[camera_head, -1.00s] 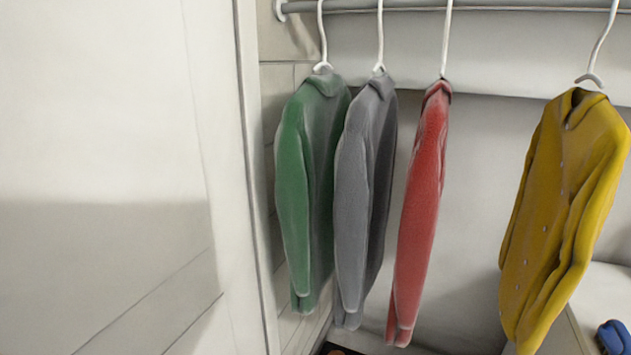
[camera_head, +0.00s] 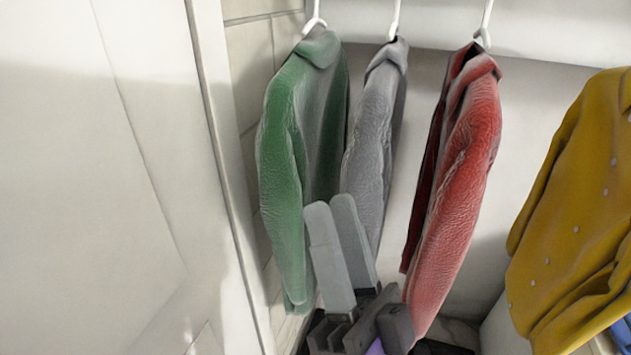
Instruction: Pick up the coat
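Several coats hang on white hangers; the task does not say which. The green coat (camera_head: 285,130) is at left, the grey coat (camera_head: 373,140) beside it, and the red coat (camera_head: 462,160) right of that. The yellow coat (camera_head: 585,200) is at far right, cut by the frame edge. My gripper (camera_head: 331,203) points up from the bottom, its two grey fingers slightly apart and nothing visible between them. In the picture it overlaps the lower grey coat and the green coat's right edge; I cannot tell whether it touches either.
A white panel (camera_head: 110,180) with an upright edge stands close on the left. A pale wall (camera_head: 425,100) is behind the coats. There is a wide gap between the red and yellow coats. A blue thing (camera_head: 622,335) shows at the lower right corner.

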